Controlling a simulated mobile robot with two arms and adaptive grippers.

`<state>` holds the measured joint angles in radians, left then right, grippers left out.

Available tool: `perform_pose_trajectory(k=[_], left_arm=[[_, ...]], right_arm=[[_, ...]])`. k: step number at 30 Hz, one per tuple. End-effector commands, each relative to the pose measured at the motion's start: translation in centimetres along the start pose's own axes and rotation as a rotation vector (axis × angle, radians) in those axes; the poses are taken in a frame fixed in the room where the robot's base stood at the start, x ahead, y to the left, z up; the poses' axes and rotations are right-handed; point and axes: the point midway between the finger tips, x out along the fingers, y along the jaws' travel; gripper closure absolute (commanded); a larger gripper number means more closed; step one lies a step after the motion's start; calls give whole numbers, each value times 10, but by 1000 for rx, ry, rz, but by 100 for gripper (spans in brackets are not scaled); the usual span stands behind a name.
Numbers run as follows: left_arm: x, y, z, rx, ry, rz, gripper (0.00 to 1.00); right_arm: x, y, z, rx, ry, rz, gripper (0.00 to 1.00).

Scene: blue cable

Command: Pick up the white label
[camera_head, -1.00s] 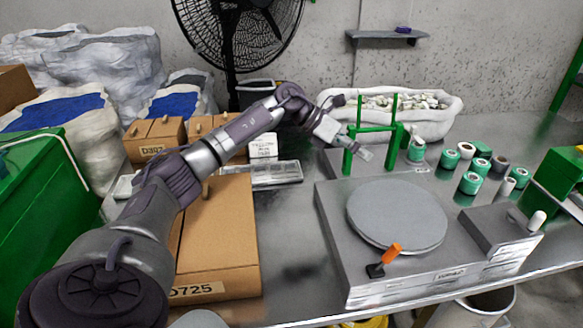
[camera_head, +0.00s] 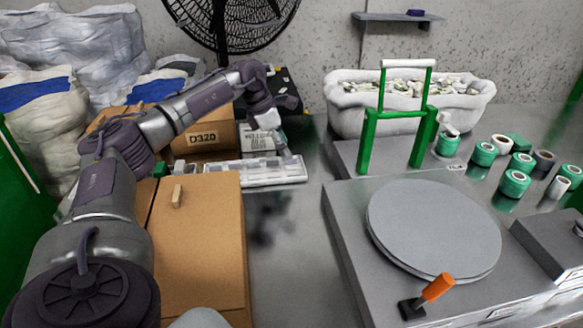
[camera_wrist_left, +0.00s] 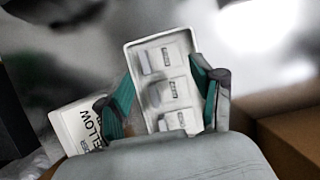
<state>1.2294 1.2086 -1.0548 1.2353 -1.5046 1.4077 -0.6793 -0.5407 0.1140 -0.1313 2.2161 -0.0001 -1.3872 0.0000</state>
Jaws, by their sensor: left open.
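A white tray (camera_head: 232,174) lies on the metal table behind the cardboard boxes. In the left wrist view the tray (camera_wrist_left: 131,62) shows several sections with small pale pieces and dark print; I cannot tell which piece is the white label.
A large cardboard box (camera_head: 215,235) stands in front of the tray. A grey turntable (camera_head: 435,228) with an orange-handled lever (camera_head: 428,297), a green frame (camera_head: 368,140) and several green rolls (camera_head: 515,183) are to the right. Bare table shows between box and turntable.

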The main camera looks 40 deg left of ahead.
Motion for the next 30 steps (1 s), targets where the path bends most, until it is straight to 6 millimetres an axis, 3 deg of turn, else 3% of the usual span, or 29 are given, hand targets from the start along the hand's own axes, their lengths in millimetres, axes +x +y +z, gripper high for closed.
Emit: perform_pose_trajectory(k=[5, 15, 23, 30], left_arm=[[13, 0, 0, 0, 0, -1, 33], [57, 0, -1, -1, -1, -1, 33], [60, 0, -1, -1, -2, -1, 33], [60, 0, -1, -1, -1, -1, 69]], right_arm=[[-8, 0, -1, 0, 5, 1, 100], [-46, 2, -3, 2, 26, 5, 100], [-50, 2, -2, 3, 24, 5, 100], [-49, 2, -2, 3, 24, 5, 100]])
